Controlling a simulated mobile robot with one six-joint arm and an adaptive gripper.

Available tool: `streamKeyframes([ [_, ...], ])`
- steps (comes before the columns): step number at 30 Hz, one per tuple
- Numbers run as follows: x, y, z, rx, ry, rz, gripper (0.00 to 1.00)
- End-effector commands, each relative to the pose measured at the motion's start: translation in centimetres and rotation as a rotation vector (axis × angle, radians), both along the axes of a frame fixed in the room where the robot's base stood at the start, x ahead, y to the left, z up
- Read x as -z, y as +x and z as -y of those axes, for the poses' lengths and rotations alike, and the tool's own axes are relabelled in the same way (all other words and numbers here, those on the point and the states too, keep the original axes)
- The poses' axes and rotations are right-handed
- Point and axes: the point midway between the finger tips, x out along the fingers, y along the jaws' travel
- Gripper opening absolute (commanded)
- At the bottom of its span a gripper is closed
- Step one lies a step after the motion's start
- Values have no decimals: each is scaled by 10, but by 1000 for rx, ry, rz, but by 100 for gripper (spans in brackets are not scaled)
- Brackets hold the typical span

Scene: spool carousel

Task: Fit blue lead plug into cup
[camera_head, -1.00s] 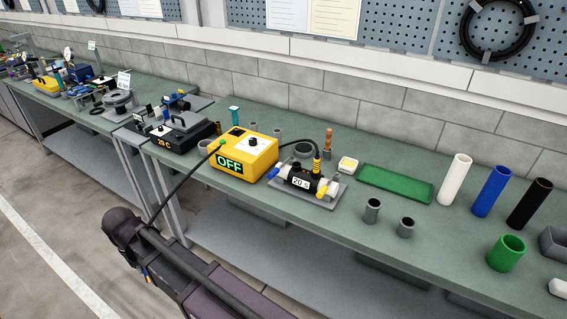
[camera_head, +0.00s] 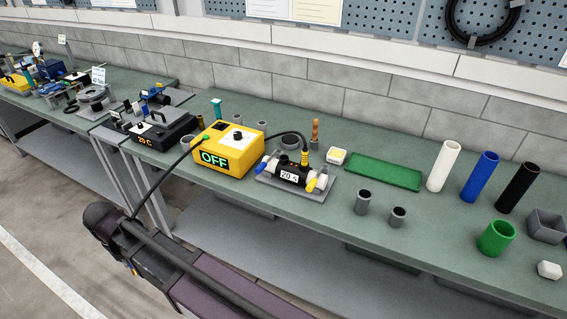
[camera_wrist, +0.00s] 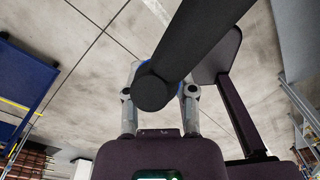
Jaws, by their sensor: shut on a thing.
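My gripper (camera_wrist: 160,92) is shut on the blue lead plug (camera_wrist: 181,91). Only slivers of blue show between the fingers, because a thick black lead passes close in front. In the head view, the black lead (camera_head: 168,174) runs from the yellow box (camera_head: 228,150) down to my arm at lower left; my fingers are not clear there. The held plug is well apart from the coupler.
The box display reads OFF. Two small grey cups (camera_head: 363,202) stand near the bench's front edge. A green tray (camera_head: 385,172), white tube (camera_head: 443,166), blue tube (camera_head: 480,177) and black tube (camera_head: 518,188) stand farther right. The floor below my gripper looks clear.

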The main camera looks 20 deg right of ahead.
Motion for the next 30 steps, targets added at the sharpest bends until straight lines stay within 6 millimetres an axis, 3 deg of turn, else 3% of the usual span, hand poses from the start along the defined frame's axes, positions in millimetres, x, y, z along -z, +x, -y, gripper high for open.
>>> streamKeyframes([
  [5, -1, 11, 20, 44, 0, 21, 0],
  [11, -3, 35, 62, 142, -1, 75, 0],
  [21, -10, 76, 163, 362, -25, 205, 0],
  [30, -20, 99, 261, 556, -75, 328, 0],
])
